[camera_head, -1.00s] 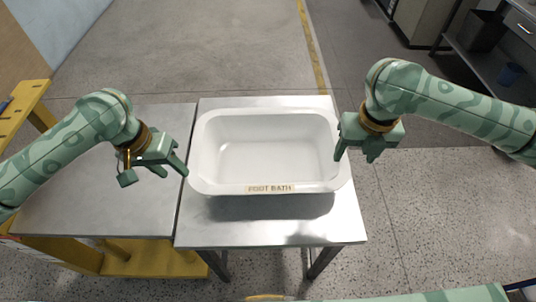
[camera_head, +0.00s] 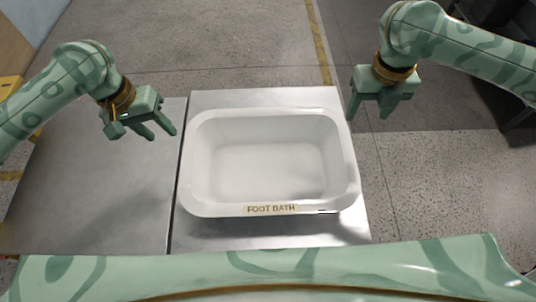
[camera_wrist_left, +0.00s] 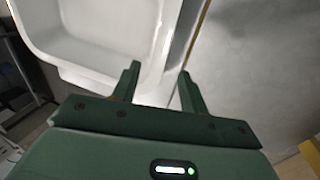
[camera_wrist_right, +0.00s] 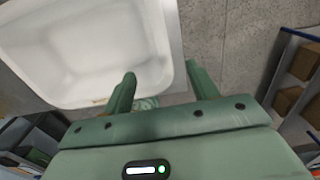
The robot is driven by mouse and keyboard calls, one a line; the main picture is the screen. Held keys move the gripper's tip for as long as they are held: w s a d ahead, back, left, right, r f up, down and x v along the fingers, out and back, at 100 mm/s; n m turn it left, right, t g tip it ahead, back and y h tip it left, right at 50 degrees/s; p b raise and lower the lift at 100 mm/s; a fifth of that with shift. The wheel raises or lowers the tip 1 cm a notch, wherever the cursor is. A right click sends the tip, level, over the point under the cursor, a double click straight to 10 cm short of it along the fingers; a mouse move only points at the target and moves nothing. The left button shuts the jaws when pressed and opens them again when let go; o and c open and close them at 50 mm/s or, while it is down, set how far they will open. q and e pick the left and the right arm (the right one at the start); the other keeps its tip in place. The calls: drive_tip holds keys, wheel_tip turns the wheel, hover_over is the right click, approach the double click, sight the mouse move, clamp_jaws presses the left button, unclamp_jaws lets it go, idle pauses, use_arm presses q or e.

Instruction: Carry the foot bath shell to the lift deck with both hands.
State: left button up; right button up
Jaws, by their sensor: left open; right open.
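The white foot bath shell (camera_head: 268,170), labelled FOOT BATH on its near rim, rests upright on a metal table (camera_head: 225,236). My left gripper (camera_head: 161,136) is open and empty, left of the shell's far left corner and apart from it. My right gripper (camera_head: 368,116) is open and empty, just beyond the shell's far right corner. The shell also shows in the left wrist view (camera_wrist_left: 100,30) and the right wrist view (camera_wrist_right: 85,50), with nothing between the fingers gripping it. A flat grey top (camera_head: 95,195) at the left looks like the lift deck; no label shows.
The grey top stands beside the table with a narrow gap between. Speckled floor (camera_head: 430,180) is open to the right. A yellow frame part (camera_head: 10,90) shows at the far left. Shelves with boxes (camera_wrist_right: 300,65) show in the right wrist view.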

use_arm(q)
drive_tip(key=x, duration=1.6)
drive_tip(key=shift+s+d+f, duration=0.1)
drive_tip(key=shift+f, duration=0.05)
use_arm(e)
approach(346, 152)
drive_tip(key=f, duration=0.8)
drive_tip(key=shift+d+f, duration=0.2)
drive_tip(key=shift+f, duration=0.2)
use_arm(q)
clamp_jaws()
use_arm(e)
drive_tip(key=c, duration=1)
clamp_jaws()
use_arm(q)
drive_tip(key=shift+d, duration=0.1)
use_arm(e)
drive_tip(key=shift+a, duration=0.1)
drive_tip(key=shift+r, duration=0.1)
